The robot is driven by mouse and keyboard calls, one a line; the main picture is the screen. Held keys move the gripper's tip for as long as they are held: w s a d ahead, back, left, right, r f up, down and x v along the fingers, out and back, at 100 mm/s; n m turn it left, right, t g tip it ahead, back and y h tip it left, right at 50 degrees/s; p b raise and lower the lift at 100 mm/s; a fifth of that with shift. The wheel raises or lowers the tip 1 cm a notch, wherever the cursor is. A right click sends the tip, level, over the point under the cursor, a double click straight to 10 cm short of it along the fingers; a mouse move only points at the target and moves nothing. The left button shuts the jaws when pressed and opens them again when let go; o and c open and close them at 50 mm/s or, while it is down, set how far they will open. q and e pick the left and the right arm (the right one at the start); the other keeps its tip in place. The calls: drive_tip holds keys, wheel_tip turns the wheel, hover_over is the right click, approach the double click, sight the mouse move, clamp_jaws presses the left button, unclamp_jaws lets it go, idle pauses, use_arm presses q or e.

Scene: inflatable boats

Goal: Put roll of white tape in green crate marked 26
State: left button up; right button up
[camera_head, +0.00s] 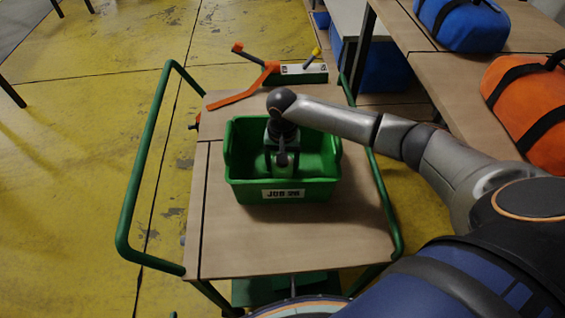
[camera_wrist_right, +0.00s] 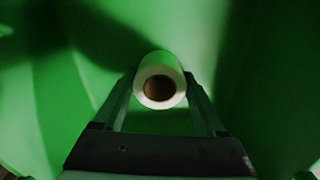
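The green crate (camera_head: 315,190), with a white label reading "JOB 26" on its front, stands on the cart top. My right gripper (camera_head: 282,165) points down inside it. In the right wrist view the roll of white tape (camera_wrist_right: 160,64) lies between the fingertips of my right gripper (camera_wrist_right: 160,82), its brown core facing the camera. The fingers press close on both its sides. Green crate surfaces fill the picture behind it. Whether the roll touches the crate floor I cannot tell. My left gripper is not in view.
The crate stands on a wooden-topped cart (camera_head: 235,245) with green rails (camera_head: 150,160). An orange-handled tool (camera_head: 250,85) lies behind the crate. Blue (camera_head: 465,25) and orange (camera_head: 530,105) bags lie on the table at right. The cart top before the crate is clear.

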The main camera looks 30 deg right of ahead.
drive_tip(key=o, duration=0.4)
drive_tip(key=shift+c, duration=0.2)
drive_tip(key=shift+r, duration=0.15)
wheel_tip(320, 180, up, 12)
drive_tip(key=p, duration=0.1)
drive_tip(key=shift+p, duration=0.3)
